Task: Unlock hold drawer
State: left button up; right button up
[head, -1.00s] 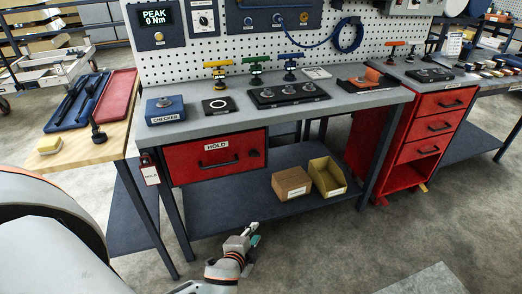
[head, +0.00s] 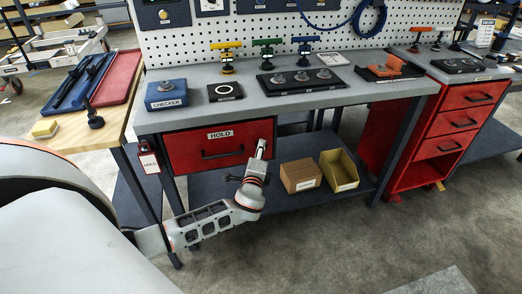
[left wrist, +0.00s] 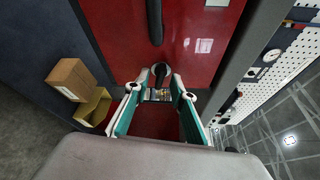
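The red hold drawer (head: 205,160) hangs under the grey bench top with its front closed. It has a "HOLD" label and a black handle (head: 223,154). In the left wrist view its red front (left wrist: 185,15) fills the upper middle. A dark round lock (left wrist: 160,70) sits on the front beside the handle. My left gripper (head: 261,148) is at the drawer's right end, covering the lock in the head view. In the left wrist view its fingers (left wrist: 160,78) are apart, one on each side of the lock; contact cannot be told. My right gripper is not in view.
A cardboard box (head: 300,175) and a yellow bin (head: 339,170) stand on the lower shelf, right of my arm. A red padlock with a "HOLD" tag (head: 149,168) hangs at the left bench leg. A blue checker box (head: 166,94) stands on the bench above.

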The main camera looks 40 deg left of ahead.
pick_arm(q)
jog(key=shift+w+a, duration=0.15)
jog(key=shift+w, duration=0.15)
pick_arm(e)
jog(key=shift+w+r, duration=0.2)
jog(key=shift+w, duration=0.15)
pick_arm(q)
grip_shut()
jog(key=n+t+b, duration=0.1)
jog(key=n+b, duration=0.1)
jog(key=b, duration=0.2)
jog(key=shift+f+n+b, duration=0.1)
jog(key=shift+n+b, duration=0.2)
jog(key=shift+c, duration=0.6)
grip_release()
jog(key=shift+o, duration=0.6)
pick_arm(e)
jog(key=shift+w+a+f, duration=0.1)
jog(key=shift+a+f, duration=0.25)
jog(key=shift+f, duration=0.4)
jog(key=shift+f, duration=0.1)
